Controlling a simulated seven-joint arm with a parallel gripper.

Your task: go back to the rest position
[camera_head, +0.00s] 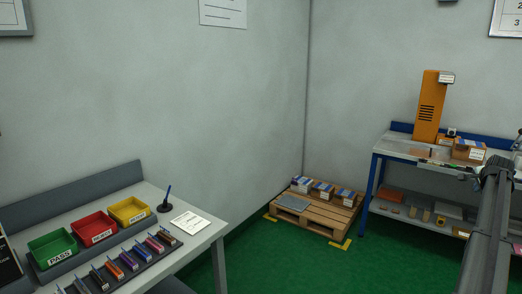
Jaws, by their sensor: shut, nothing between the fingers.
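My arm (487,235) rises from the bottom right toward the blue-framed workbench (395,150). Its dark far end is in front of the bench top. My gripper (466,173) shows small and dark at that end, near the bench's front edge. It is shut, and I see nothing held in it. Fine detail of the fingers is too small to make out.
The bench carries an orange machine (430,105) and a cardboard box (468,150). A pallet (318,212) with boxes stands in the corner. At left, a table (207,228) holds green (52,249), red (93,229) and yellow (128,211) bins. Green floor lies between.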

